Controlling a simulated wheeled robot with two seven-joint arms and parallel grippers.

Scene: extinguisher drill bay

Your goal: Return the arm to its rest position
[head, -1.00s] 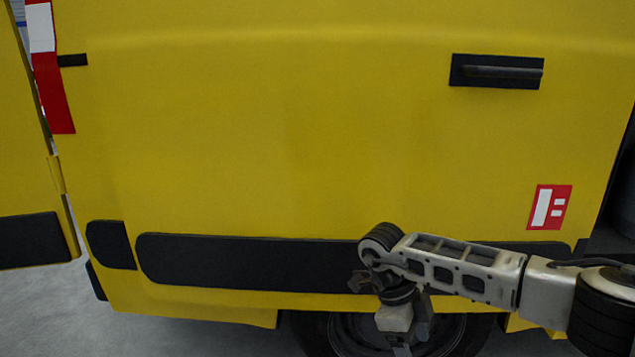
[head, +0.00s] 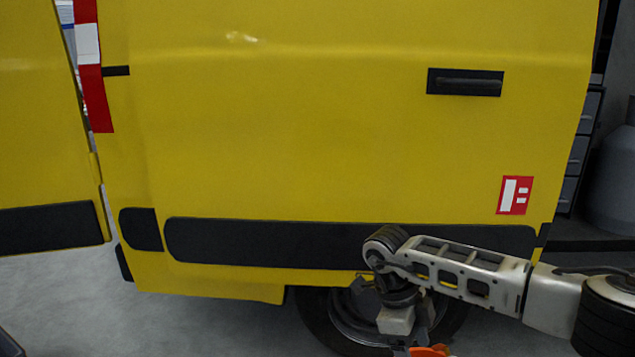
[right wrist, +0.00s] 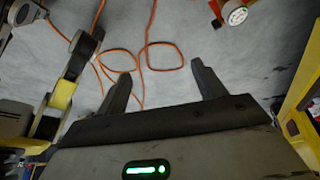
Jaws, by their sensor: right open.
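My right arm (head: 455,270) comes in from the right in the head view, bent at the elbow. Its forearm hangs down in front of the yellow van's wheel, and the bottom edge cuts it off. In the right wrist view my right gripper (right wrist: 161,72) is open, its two dark fingers wide apart with nothing between them. Grey floor and a looped orange hose (right wrist: 165,55) show beyond the fingers. An orange piece (head: 430,351) shows at the bottom of the head view by the forearm; I cannot tell what it is. My left gripper is not in view.
The yellow van's side (head: 330,130) fills most of the head view, with a black handle (head: 465,82) and a wheel (head: 340,325) below. A grey cylinder (head: 611,180) and shelving stand at right. A red object with a round face (right wrist: 235,14) is at the wrist view's upper right.

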